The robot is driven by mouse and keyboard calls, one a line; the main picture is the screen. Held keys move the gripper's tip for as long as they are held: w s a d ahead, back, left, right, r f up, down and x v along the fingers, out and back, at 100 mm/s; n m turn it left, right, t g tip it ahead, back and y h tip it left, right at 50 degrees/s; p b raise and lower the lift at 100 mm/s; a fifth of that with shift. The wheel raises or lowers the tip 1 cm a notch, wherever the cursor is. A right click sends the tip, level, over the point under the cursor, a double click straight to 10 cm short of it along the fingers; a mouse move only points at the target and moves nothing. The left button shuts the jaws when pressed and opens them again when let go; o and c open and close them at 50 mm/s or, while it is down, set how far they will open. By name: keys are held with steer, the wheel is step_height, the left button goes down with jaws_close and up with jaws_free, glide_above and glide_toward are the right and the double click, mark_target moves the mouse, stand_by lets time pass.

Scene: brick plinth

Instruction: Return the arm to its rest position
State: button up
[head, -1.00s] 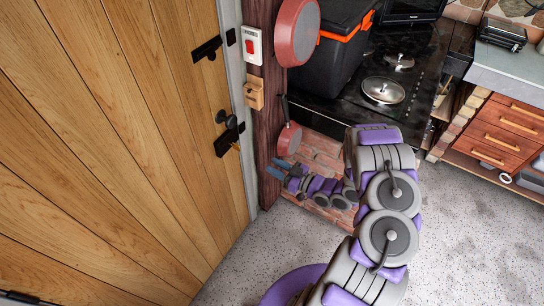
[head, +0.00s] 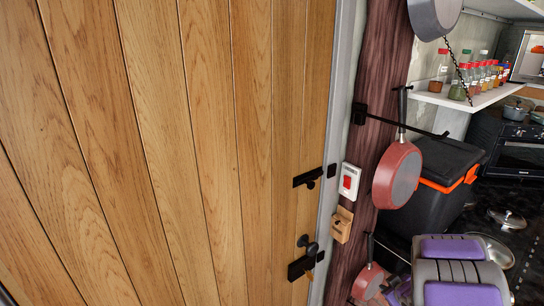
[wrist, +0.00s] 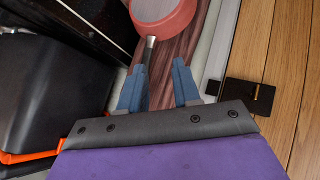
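My gripper (wrist: 161,78) shows in the wrist view with its two blue fingers spread apart and nothing held between them. A red pan (wrist: 165,14) is beyond the fingertips, and its handle runs down behind the left finger; I cannot tell whether they touch. In the head view, part of my purple and grey arm fills the lower right corner, and most of the gripper is hidden or cut off there.
A wooden door (head: 190,150) with black latches fills the left. Red pans, one large (head: 398,175) and one small (head: 367,281), hang by a dark post (head: 378,100). A black box (head: 440,175) with orange trim stands right. A shelf (head: 475,98) holds bottles.

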steer(key=s+a+r+m+g+h, duration=0.2)
steer(key=s+r+m+g+h, duration=0.2)
steer(key=s+r, duration=0.8)
steer(key=s+a+r+m+g+y, duration=0.1)
steer(key=s+a+r+g+y, duration=0.1)
steer(key=s+a, duration=0.8)
steer(key=s+a+r+m+g+y, duration=0.1)
steer(key=s+a+r+g, duration=0.4)
steer(key=s+a, duration=0.6)
steer(key=s+r+y, duration=0.1)
steer(key=s, duration=0.6)
steer(key=shift+s+a+r, duration=0.15)
steer(key=shift+s+a, duration=0.1)
steer(key=shift+o, duration=0.5)
